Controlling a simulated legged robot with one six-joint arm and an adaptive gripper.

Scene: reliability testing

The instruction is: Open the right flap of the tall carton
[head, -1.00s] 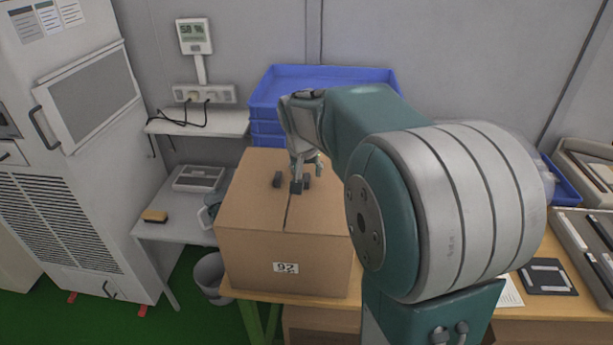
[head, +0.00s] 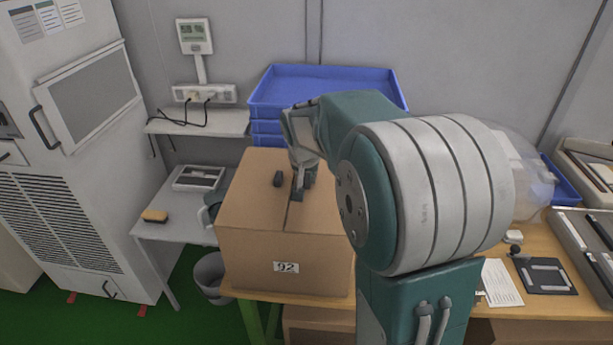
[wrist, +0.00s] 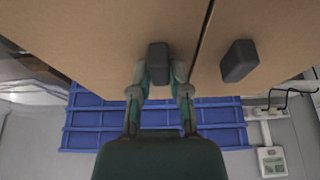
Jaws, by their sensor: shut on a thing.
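The tall brown carton (head: 284,248) stands on the table with a label reading 92 on its front. Its top shows a narrow seam between the left flap (head: 252,192) and the right flap (head: 325,210), and both look flat. Each flap bears a dark block-shaped grip; the left one (head: 278,179) is free. My gripper (head: 300,187) is over the right flap next to the seam. In the wrist view my gripper (wrist: 160,78) is shut on the right flap's grip (wrist: 157,58), one finger on each side. My arm hides part of the right flap.
Stacked blue trays (head: 322,86) stand right behind the carton. A shelf with cables (head: 197,122) and a low side table (head: 175,228) are to the left. A grey bin (head: 208,275) is on the floor. Papers (head: 500,282) lie on the table at right.

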